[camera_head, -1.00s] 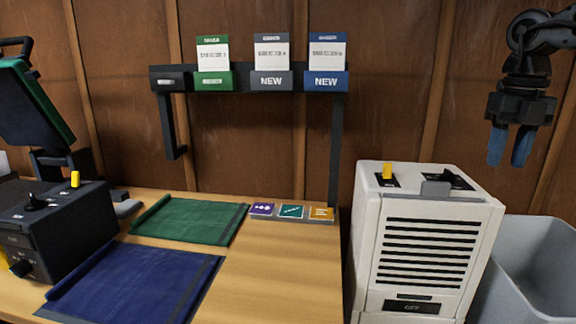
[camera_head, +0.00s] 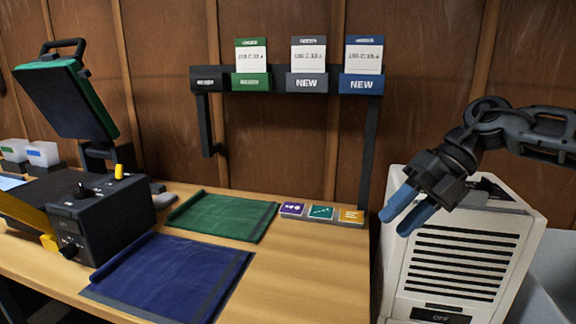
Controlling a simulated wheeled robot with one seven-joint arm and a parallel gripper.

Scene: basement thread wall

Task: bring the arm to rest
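My gripper (camera_head: 408,211) hangs at the right of the head view, in front of the cream-coloured machine (camera_head: 462,262). Its two blue fingers point down and to the left, with a narrow gap showing between them. Nothing shows between the fingers. My arm reaches in from the right edge, bent at a dark joint. The gripper covers the top left of the machine, so the yellow switch there is hidden.
A wooden table (camera_head: 300,275) carries a green mat (camera_head: 222,216), a blue mat (camera_head: 170,277) and a tray with three coloured tiles (camera_head: 321,213). A black press (camera_head: 103,215) with a raised lid stands left. A card rack (camera_head: 307,85) stands behind. A grey bin (camera_head: 545,300) is partly visible at right.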

